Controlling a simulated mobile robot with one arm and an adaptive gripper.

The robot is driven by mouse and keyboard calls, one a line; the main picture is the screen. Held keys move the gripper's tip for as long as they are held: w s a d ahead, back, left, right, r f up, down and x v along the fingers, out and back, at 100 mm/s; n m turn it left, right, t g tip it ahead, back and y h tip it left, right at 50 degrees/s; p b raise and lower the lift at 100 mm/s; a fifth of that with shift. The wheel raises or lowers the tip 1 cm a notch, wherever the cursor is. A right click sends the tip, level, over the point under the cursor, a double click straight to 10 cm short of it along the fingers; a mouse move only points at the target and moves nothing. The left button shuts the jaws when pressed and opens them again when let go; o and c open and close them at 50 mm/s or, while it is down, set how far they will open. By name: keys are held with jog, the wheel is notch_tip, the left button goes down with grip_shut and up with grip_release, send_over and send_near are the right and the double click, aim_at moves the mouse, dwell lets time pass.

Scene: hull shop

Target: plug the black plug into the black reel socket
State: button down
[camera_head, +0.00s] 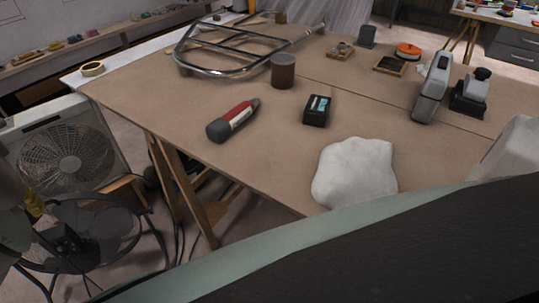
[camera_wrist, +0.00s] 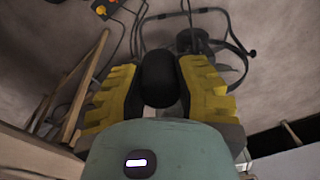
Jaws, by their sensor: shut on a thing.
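My gripper (camera_wrist: 160,70) is shut on the black plug (camera_wrist: 158,86) in the wrist view. The plug shows as a dark, rounded body between the two yellow ridged fingers. Only a small yellow part of the gripper shows at the left edge in the head view. A dark round thing on a tube frame (camera_head: 75,235), possibly the black reel, stands on the floor at the lower left. A dark round shape (camera_wrist: 190,40) with tubes lies beyond the fingers in the wrist view. I cannot make out the reel socket in either view.
A box fan (camera_head: 66,158) stands left of the wooden table (camera_head: 200,100). A red and black bottle (camera_head: 233,120), a small black box (camera_head: 317,110) and a white bag (camera_head: 354,172) lie on it. Loose cables and an orange thing with yellow knobs (camera_wrist: 104,8) are at the top left in the wrist view.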

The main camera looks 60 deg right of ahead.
jog(key=shift+w+d+r, duration=0.15)
jog(key=shift+r, duration=0.55)
jog(key=shift+r+p, duration=0.3)
